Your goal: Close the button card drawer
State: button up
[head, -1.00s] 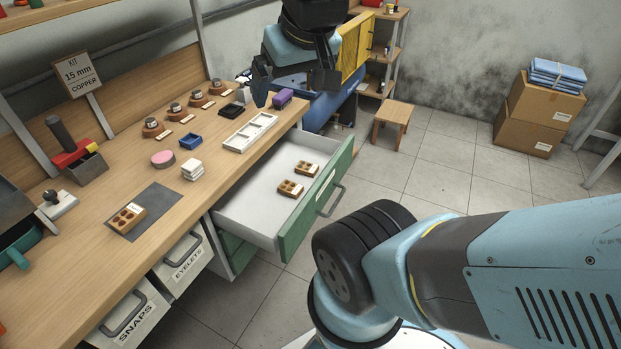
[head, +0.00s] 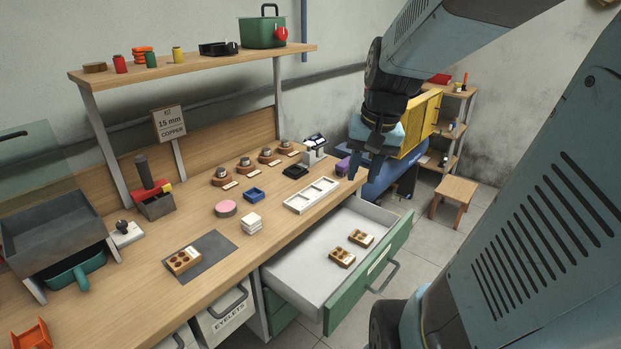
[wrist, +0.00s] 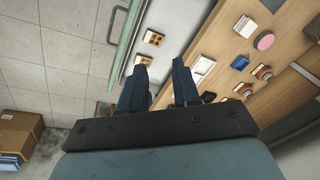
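The drawer (head: 318,270) with a green front (head: 395,262) and grey bar handle (head: 386,277) stands pulled out from under the bench. Two brown button cards (head: 361,238) (head: 342,257) lie on its white floor. My gripper (head: 364,170) is above the bench's right end, beyond the drawer and apart from it. In the wrist view my gripper (wrist: 160,64) has its two fingers apart with nothing held between them. The drawer's green front (wrist: 123,48), its handle (wrist: 111,26) and the cards (wrist: 153,37) also show there, ahead of the fingers.
A white divided tray (head: 311,195) lies on the bench top near the drawer. Another card (head: 184,260) lies on a grey mat (head: 213,246). A yellow panel (head: 421,122) and a wooden stool (head: 453,197) stand behind at the right. Floor shows beside the drawer front.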

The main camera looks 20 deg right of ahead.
jog(key=w+d+f+m, duration=0.1)
jog(key=d+f, duration=0.1)
jog(key=w+d+f+m+g+y, duration=0.1)
jog(key=d+f, duration=0.1)
jog(key=w+d+f+m+y, duration=0.1)
jog(key=d+f, duration=0.1)
jog(key=shift+w+d+f+m+g, duration=0.1)
jog(key=shift+w+f+m+g, duration=0.2)
jog(key=shift+f+m+g, duration=0.1)
grip_shut()
jog(key=w+d+f+m+t+y, duration=0.1)
jog(key=d+f+m+y, duration=0.45)
jog(key=d+f, duration=0.45)
jog(key=m+t+y, duration=0.1)
jog(key=m+t, duration=1.3)
jog(key=m, duration=0.2)
send_near(402, 239)
jog(key=x, duration=0.7)
jog(key=shift+s+a+r, duration=0.2)
